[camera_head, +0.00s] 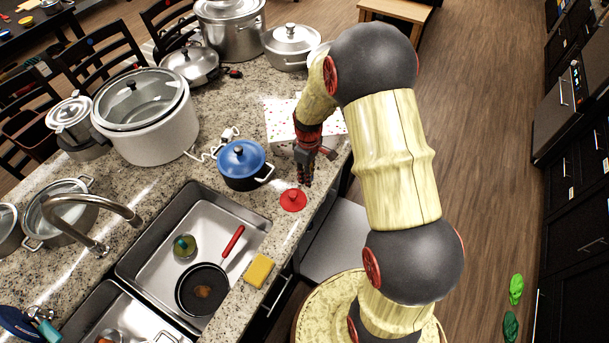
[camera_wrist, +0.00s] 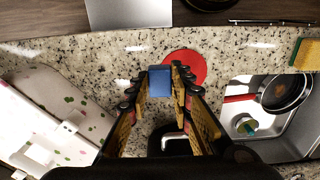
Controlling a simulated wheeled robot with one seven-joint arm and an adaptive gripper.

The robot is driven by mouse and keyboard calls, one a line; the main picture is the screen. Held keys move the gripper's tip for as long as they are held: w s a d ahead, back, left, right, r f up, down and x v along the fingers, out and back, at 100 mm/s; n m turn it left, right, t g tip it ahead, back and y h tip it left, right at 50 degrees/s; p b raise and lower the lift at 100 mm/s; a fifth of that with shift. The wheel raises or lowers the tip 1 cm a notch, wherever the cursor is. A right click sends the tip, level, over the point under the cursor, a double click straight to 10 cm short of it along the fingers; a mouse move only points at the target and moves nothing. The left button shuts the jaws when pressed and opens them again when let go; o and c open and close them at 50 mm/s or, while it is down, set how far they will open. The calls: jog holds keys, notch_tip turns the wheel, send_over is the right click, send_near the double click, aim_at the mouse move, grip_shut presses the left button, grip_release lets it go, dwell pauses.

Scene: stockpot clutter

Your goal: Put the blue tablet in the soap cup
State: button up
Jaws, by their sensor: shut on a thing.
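A blue rectangular tablet (camera_wrist: 160,82) sits between my two fingertips in the wrist view. My gripper (camera_wrist: 160,85) is shut on it and holds it over the granite counter. In the head view my gripper (camera_head: 305,179) points down between the blue pot and the red disc; the tablet cannot be made out there. A small round yellowish-green cup with something teal in it, which looks like the soap cup (camera_head: 185,246), is in the sink, up and left of the frying pan. It also shows in the wrist view (camera_wrist: 245,125), right of my gripper.
A red disc (camera_head: 293,200) lies on the counter close by my gripper. A blue lidded pot (camera_head: 243,180) stands just left of it. The sink (camera_head: 222,216) holds a black frying pan (camera_head: 188,303) with a red handle. A yellow sponge (camera_head: 260,270) lies at the sink's edge.

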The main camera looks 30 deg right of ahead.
jog(key=s+a+r, duration=0.1)
jog(key=s+r, duration=0.3)
jog(key=s, duration=0.5)
jog(key=shift+a+b, duration=0.25)
jog(key=shift+b, duration=0.05)
